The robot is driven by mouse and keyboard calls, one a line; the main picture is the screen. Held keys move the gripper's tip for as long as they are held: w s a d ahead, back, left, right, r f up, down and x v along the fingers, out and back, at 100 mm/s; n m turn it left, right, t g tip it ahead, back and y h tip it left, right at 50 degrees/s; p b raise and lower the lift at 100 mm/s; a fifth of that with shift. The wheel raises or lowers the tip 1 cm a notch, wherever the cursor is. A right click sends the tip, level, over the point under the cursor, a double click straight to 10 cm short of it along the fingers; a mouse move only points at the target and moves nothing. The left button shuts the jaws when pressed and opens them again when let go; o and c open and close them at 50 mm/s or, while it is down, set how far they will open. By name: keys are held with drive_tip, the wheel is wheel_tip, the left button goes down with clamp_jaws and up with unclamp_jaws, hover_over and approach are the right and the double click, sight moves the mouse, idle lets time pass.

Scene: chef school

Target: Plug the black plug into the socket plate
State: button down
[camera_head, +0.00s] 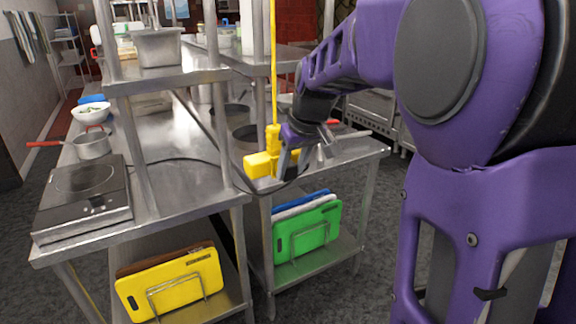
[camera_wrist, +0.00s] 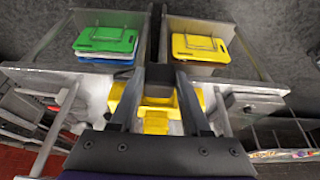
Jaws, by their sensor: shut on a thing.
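The yellow socket plate (camera_head: 260,163) is a blocky yellow unit hanging on a yellow cord above the gap between two steel tables. It also shows between and behind my fingers in the wrist view (camera_wrist: 156,120). My gripper (camera_head: 291,168) is right beside its right side, with the fingers pointing down in the head view. In the wrist view my gripper (camera_wrist: 160,78) is shut on the black plug (camera_wrist: 160,74), a dark block between the fingertips. The plug is close to the yellow unit; whether its prongs are in a socket is hidden.
A black cable (camera_head: 178,160) runs from the hotplate (camera_head: 84,196) across the left table towards my gripper. Pots (camera_head: 246,139) and steel posts stand close behind. Yellow (camera_head: 170,284) and green (camera_head: 308,234) cutting boards stand on the shelves below.

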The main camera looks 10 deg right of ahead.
drive_tip(key=shift+w+a, duration=0.2)
drive_tip(key=shift+w, duration=0.4)
drive_tip(key=shift+c, duration=1.5)
unclamp_jaws()
drive_tip(key=shift+r, duration=0.1)
